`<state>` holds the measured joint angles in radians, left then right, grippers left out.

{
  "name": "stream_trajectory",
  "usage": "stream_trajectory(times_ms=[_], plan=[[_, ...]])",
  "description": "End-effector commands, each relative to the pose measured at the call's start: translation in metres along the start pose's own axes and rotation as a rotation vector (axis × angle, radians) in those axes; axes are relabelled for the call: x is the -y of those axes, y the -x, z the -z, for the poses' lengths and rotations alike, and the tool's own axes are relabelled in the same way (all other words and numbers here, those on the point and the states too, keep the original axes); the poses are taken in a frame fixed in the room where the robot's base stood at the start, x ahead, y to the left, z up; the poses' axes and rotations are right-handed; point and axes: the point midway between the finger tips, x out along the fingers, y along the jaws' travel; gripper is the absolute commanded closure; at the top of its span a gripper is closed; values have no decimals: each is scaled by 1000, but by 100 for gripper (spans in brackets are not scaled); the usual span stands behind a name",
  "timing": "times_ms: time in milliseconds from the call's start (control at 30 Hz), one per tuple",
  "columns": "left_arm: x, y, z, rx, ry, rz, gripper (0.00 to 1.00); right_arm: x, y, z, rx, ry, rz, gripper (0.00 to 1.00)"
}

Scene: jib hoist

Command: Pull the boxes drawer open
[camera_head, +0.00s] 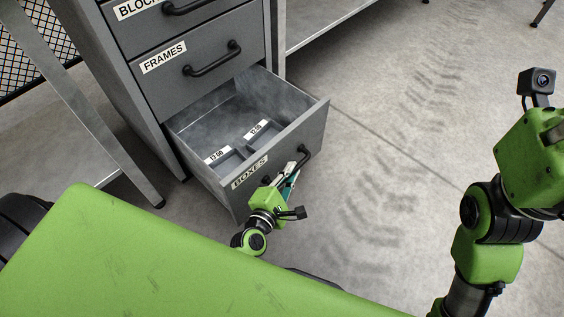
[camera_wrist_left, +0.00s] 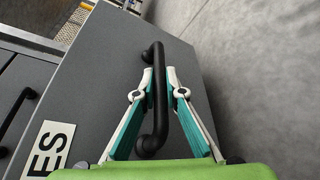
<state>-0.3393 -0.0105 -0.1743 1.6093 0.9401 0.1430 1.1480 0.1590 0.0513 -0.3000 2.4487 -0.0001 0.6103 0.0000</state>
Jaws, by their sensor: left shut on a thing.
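The boxes drawer (camera_head: 308,124) is the low drawer of a grey cabinet and stands well out from it. Its front carries a "BOXES" label (camera_head: 250,172) and a black bar handle (camera_head: 304,157). Inside I see two small trays with white labels (camera_head: 217,156). My left gripper (camera_head: 289,174) is at the handle. In the left wrist view its two fingers close on the black handle (camera_wrist_left: 160,75) from both sides, about midway along the bar. My right arm shows at the right edge of the head view, but its gripper fingers are out of the picture.
Above are the shut frames drawer (camera_head: 217,80) and a further drawer labelled "BLOC..." (camera_head: 137,8), partly cut off. A metal table leg (camera_head: 118,155) stands left of the cabinet. A low shelf (camera_head: 312,20) lies behind. The floor (camera_head: 400,130) right of the drawer is clear.

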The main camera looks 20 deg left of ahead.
Motion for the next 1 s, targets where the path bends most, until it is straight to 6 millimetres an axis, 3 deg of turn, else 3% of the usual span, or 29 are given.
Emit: stream_trajectory(times_ms=[567,600,633,1000], plan=[[4,2,-6,0,1,0,100,0,2,-2,9,-1,-3,60],[4,2,-6,0,1,0,82,0,2,-2,9,-2,-3,60],[4,2,-6,0,1,0,74,0,2,-2,9,-2,-3,60],[4,3,-5,0,0,0,72,0,1,-1,5,0,0,60]])
